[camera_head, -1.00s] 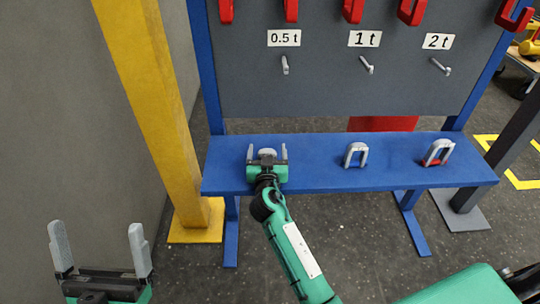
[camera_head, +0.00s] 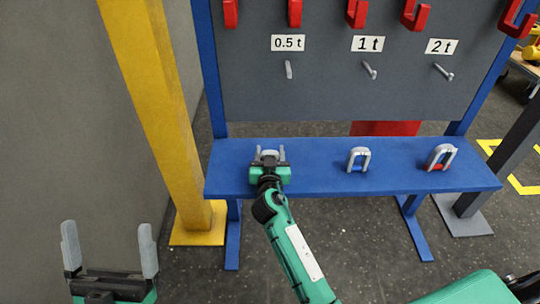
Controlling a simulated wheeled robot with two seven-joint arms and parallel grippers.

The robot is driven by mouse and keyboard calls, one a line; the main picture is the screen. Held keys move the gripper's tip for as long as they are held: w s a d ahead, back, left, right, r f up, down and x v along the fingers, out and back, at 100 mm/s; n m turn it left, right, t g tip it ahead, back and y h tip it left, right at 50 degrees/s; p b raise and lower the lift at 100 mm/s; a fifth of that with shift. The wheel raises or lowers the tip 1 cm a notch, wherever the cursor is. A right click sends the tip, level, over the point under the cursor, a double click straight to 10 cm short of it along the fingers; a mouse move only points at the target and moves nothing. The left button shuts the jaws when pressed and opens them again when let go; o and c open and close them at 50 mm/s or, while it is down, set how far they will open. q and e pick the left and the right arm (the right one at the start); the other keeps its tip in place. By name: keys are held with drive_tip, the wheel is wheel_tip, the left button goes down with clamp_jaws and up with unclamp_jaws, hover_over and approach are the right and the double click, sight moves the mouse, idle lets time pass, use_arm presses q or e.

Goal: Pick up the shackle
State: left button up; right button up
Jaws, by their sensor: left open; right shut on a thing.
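Three shackles are at the blue shelf (camera_head: 320,178). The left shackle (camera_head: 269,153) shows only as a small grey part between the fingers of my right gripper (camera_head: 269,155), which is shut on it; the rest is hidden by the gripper. The middle shackle (camera_head: 364,153), grey with a blue part at its base, stands on the shelf. The right shackle (camera_head: 447,151), grey with a red part, also stands there. My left gripper (camera_head: 110,250) is open and empty at the lower left, well away from the shelf.
A grey board (camera_head: 345,80) rises behind the shelf, with pegs under labels 0.5 t, 1 t and 2 t (camera_head: 441,46) and red hooks (camera_head: 356,14) above. A yellow post (camera_head: 155,110) stands left of the shelf. A grey wall (camera_head: 60,120) is beside my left gripper.

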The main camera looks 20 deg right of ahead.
use_arm(q)
drive_tip(key=s+d+f+g+y+p, duration=0.1)
drive_tip(key=d+f+g+p, duration=0.1)
drive_tip(key=f+g, duration=0.5)
drive_tip(key=d+f+g+y+p, duration=0.1)
drive_tip(key=f+g+p, duration=0.3)
drive_tip(key=f+g, duration=0.4)
drive_tip(key=shift+s+d+f+m+g, duration=0.35)
drive_tip(key=shift+d+f, duration=0.5)
drive_tip(key=shift+f, duration=2.55)
use_arm(e)
wheel_tip(320, 180, up, 19)
drive_tip(key=shift+r, duration=0.15)
use_arm(q)
drive_tip(key=shift+y, duration=0.3)
use_arm(e)
drive_tip(key=shift+s, duration=0.1)
